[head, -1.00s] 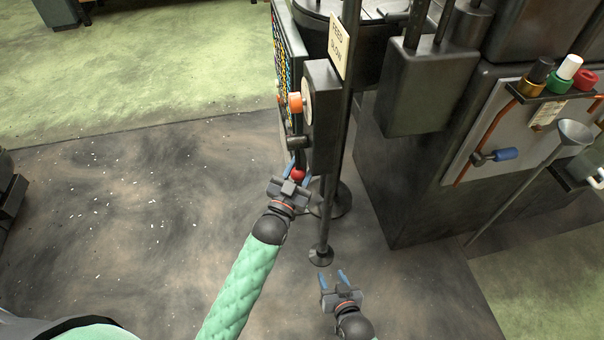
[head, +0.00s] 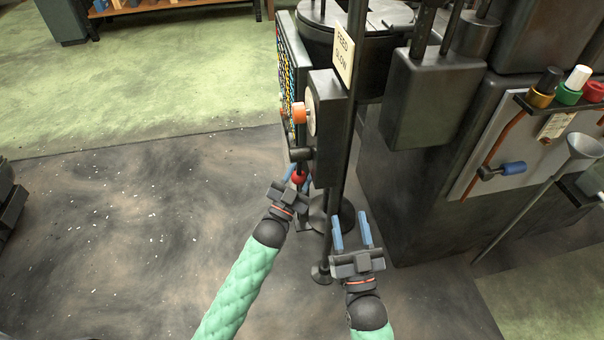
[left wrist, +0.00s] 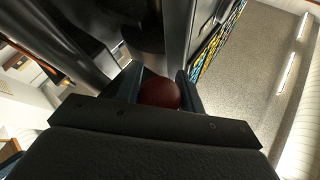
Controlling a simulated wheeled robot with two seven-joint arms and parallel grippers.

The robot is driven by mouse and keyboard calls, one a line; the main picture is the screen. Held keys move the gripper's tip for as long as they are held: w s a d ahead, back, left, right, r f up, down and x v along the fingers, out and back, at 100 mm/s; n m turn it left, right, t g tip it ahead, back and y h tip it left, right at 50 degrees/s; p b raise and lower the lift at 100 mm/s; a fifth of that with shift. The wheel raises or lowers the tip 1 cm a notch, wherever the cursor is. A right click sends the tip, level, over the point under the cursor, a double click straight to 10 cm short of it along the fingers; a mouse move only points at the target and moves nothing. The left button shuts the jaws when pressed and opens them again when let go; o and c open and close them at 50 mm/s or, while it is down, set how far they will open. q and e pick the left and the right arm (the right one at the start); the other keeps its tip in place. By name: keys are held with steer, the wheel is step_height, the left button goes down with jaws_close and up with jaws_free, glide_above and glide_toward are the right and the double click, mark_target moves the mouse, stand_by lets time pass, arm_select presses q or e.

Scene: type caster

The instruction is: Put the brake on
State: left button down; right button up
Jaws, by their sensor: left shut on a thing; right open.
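A red ball knob (head: 299,178) sits below the dark control box (head: 327,128) on the machine's post, most likely the end of the brake lever. My left gripper (head: 294,176) is shut on this knob. In the left wrist view the dark red knob (left wrist: 160,93) lies between the two fingers. The lever behind the knob is mostly hidden. My right gripper (head: 352,232) is open and empty, its blue fingers pointing up the picture, in front of the post's foot.
A "FEED SLOW" sign (head: 344,55) hangs on the post above the box. The box bears an orange knob (head: 299,113). A blue-handled valve (head: 513,168) and a funnel (head: 586,146) are on the right.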

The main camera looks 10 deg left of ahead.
arm_select(q)
steer(key=shift+r, duration=0.1)
arm_select(e)
steer(key=shift+r, duration=0.35)
arm_select(q)
steer(key=c, duration=0.9)
jaws_free()
steer(key=shift+s+a+f, duration=0.15)
steer(key=shift+s+f, duration=0.15)
steer(key=shift+s, duration=0.05)
steer(key=v, duration=0.7)
arm_select(e)
step_height(320, 180, down, 3)
steer(key=shift+w+a+f+g, duration=0.1)
steer(key=shift+f+g, duration=0.05)
steer(key=shift+g, duration=0.35)
